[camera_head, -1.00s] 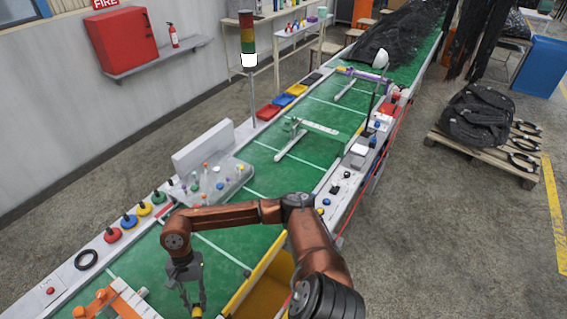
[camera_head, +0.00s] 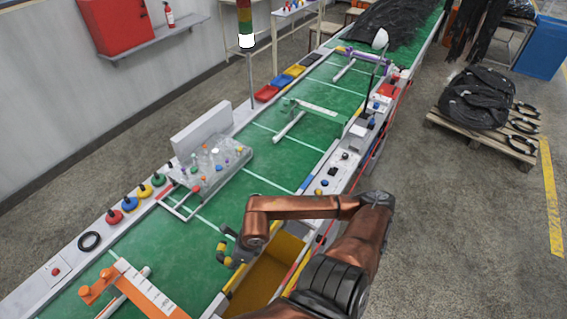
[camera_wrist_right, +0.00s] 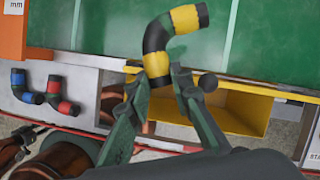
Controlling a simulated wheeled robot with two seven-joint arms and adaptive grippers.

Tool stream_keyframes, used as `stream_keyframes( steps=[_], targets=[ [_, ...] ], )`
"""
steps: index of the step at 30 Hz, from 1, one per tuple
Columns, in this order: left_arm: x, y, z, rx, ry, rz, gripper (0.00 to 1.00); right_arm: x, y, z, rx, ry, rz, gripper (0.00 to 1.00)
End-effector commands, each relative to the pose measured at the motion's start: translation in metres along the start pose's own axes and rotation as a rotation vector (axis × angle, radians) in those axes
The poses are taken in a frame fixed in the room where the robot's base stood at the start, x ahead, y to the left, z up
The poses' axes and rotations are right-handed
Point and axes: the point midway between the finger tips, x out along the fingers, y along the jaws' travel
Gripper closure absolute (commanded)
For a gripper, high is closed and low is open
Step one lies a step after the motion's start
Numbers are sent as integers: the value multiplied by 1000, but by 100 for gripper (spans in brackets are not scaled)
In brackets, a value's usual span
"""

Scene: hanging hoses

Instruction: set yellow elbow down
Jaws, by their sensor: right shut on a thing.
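The yellow elbow (camera_head: 225,253), a short bent pipe with yellow and black bands, is held in my right gripper (camera_head: 233,240). In the right wrist view the elbow (camera_wrist_right: 156,62) has its lower end between the two fingertips (camera_wrist_right: 156,86). Its other end points up and right, over the green belt (camera_wrist_right: 115,40). I cannot tell whether it touches anything below. In the head view the wrist partly hides the gripper. My left gripper is not in view.
A yellow bin (camera_head: 290,248) sits beside the belt's near edge, close to the held elbow. An orange fixture (camera_head: 140,288) stands at the lower left. In the right wrist view, a blue elbow (camera_wrist_right: 24,88) and a red elbow (camera_wrist_right: 62,96) lie at left. The belt beyond has free room.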

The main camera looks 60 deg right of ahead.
Motion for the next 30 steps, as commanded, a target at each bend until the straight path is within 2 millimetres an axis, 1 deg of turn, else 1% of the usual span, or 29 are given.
stream_keyframes(
  steps=[5,8,18,21,24,27,30],
  targets=[
    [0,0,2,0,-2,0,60,1,-3,1,10,0,-3,100],
    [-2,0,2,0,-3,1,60,9,-13,7,11,-1,-4,100],
    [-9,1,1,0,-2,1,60,60,-72,42,12,-1,-2,100],
    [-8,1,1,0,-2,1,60,83,-83,42,13,1,1,100],
    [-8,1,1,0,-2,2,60,101,-93,44,11,1,0,100],
    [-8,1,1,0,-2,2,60,113,-100,45,9,0,-1,100],
    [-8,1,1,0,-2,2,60,119,-103,46,7,1,-1,100]
  ],
)
